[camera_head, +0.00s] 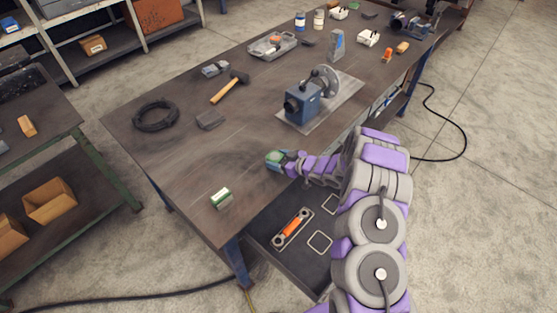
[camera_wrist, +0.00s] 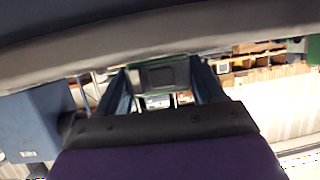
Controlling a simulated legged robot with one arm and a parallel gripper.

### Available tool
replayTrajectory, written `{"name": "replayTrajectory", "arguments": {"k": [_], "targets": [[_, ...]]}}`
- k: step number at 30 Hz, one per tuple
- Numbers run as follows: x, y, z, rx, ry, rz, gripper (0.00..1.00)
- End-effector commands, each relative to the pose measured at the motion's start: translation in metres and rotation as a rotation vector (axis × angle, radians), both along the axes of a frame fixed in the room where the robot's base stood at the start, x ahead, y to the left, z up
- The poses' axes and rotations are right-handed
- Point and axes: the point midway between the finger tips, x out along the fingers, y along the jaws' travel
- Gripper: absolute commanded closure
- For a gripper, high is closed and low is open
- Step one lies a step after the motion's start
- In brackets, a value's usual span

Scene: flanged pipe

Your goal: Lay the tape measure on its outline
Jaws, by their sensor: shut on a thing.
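My gripper (camera_head: 285,161) is above the near edge of the workbench in the head view, shut on the green and dark tape measure (camera_head: 274,157). In the wrist view the tape measure (camera_wrist: 162,75) sits between my two fingers (camera_wrist: 160,88). In the head view, a dark tray (camera_head: 275,256) below the bench's front edge bears pale outlines. One squarish outline (camera_head: 319,233) is empty. Another outline (camera_head: 326,204) is partly hidden by my arm. An orange-handled tool (camera_head: 291,229) lies in a long outline. I cannot tell which outline matches the tape measure.
The workbench (camera_head: 165,168) holds a flanged blue pipe unit (camera_head: 303,103) on a plate, a hammer (camera_head: 231,86), a black cable coil (camera_head: 156,115) and a green-white box (camera_head: 221,197) near the front corner. The bench edge and its blue leg (camera_head: 236,262) border the tray.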

Motion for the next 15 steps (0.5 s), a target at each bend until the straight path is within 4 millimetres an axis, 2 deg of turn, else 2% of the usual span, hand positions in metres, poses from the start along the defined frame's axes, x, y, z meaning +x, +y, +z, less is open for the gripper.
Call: {"name": "replayTrajectory", "arguments": {"k": [12, 13, 15], "targets": [[0.0004, 0.0001, -0.0036, 0.000, -0.004, 0.002, 0.72], [0.0004, 0.0003, -0.0040, 0.000, -0.004, 0.002, 0.31], [0.0005, 0.0004, -0.0036, 0.000, -0.004, 0.002, 0.24]]}}
